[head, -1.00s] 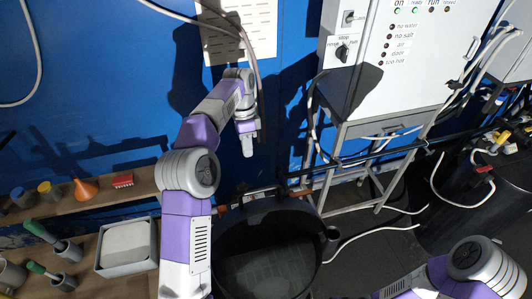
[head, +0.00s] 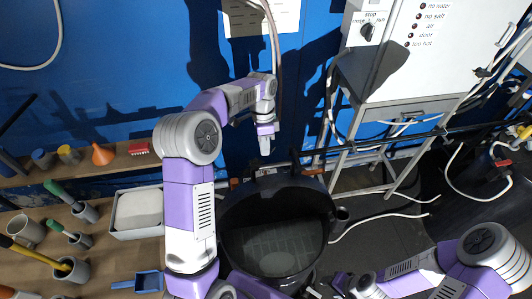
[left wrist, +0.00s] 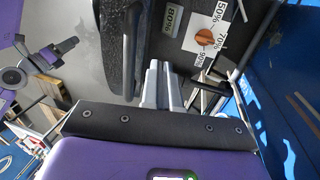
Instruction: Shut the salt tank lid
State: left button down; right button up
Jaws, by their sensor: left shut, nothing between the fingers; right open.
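The black salt tank (head: 228,235) stands open in the lower middle of the head view, with a grille visible inside. A dark strip (head: 275,183) along its far rim may be the raised lid seen nearly edge-on. My left gripper (head: 264,148) is shut and empty, just beyond and above that far rim. In the left wrist view its fingers (left wrist: 160,85) are together, close beside a dark rounded slab (left wrist: 130,45) that may be the lid; contact is unclear. My right arm comes in at the lower right; its gripper (head: 322,288) is partly cut off at the bottom edge.
A dial (left wrist: 204,37) with percent marks shows in the left wrist view. A white cabinet (head: 450,60) on a metal stand (head: 360,160) is right of the tank. A bench (head: 100,168) with a grey tray (head: 138,233), cups and a blue scoop (head: 147,282) lies left.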

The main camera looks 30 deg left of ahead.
pick_arm(q)
jog(key=shift+s+d+f, duration=0.35)
jog(key=shift+s+d, duration=0.4)
jog(key=shift+s, duration=0.15)
